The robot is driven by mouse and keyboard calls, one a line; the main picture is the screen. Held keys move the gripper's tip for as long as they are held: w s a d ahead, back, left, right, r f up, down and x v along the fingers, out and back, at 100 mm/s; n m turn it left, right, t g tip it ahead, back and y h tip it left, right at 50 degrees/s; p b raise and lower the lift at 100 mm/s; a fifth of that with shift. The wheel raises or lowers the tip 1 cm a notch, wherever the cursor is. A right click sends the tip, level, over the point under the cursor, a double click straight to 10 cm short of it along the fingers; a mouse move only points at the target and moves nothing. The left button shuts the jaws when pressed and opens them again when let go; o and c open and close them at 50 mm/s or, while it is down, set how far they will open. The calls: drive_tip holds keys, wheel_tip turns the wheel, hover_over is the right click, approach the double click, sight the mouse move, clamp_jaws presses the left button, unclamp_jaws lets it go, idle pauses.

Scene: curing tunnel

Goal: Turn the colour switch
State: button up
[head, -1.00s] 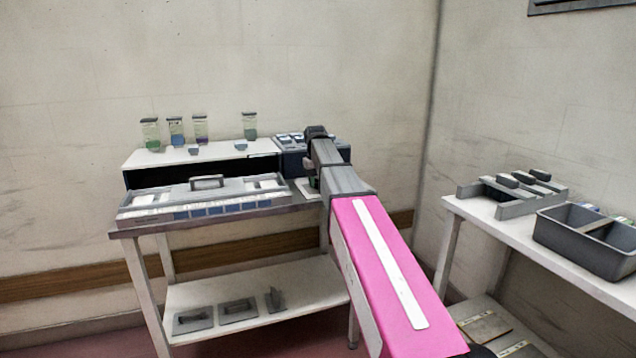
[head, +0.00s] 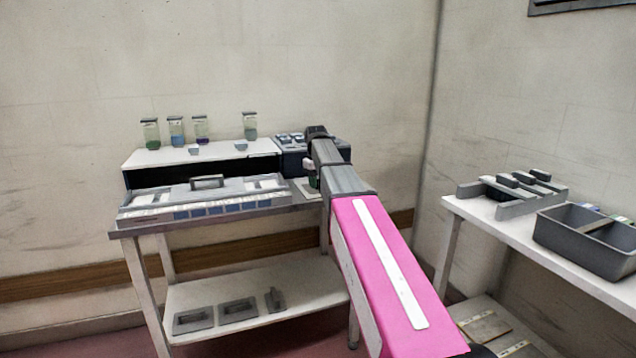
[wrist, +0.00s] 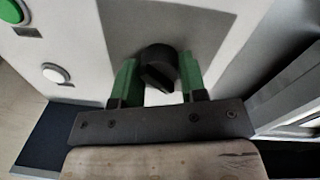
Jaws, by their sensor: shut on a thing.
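The colour switch is a round black knob (wrist: 158,60) with a raised grip bar, on a pale panel in the wrist view. My gripper (wrist: 160,82) has its two green fingers on either side of the knob, shut on it. The bar looks slightly tilted between the fingers. In the head view my arm reaches to the right end of the bench, and my gripper (head: 312,181) is mostly hidden there. The knob cannot be made out in the head view.
A green button (wrist: 12,11) and a white button (wrist: 55,74) sit left of the knob. A dark blue box (head: 292,163) stands behind my arm. Several jars stand on the white-topped unit (head: 150,158). A side table (head: 480,210) at right carries a grey bin (head: 570,240).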

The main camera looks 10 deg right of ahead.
drive_tip(key=o, duration=0.9)
drive_tip(key=shift+o, duration=0.2)
drive_tip(key=shift+r, duration=0.1)
wheel_tip(320, 180, up, 11)
drive_tip(key=shift+s+a+f, duration=0.15)
drive_tip(key=shift+a+f, duration=0.05)
drive_tip(key=shift+a, duration=0.1)
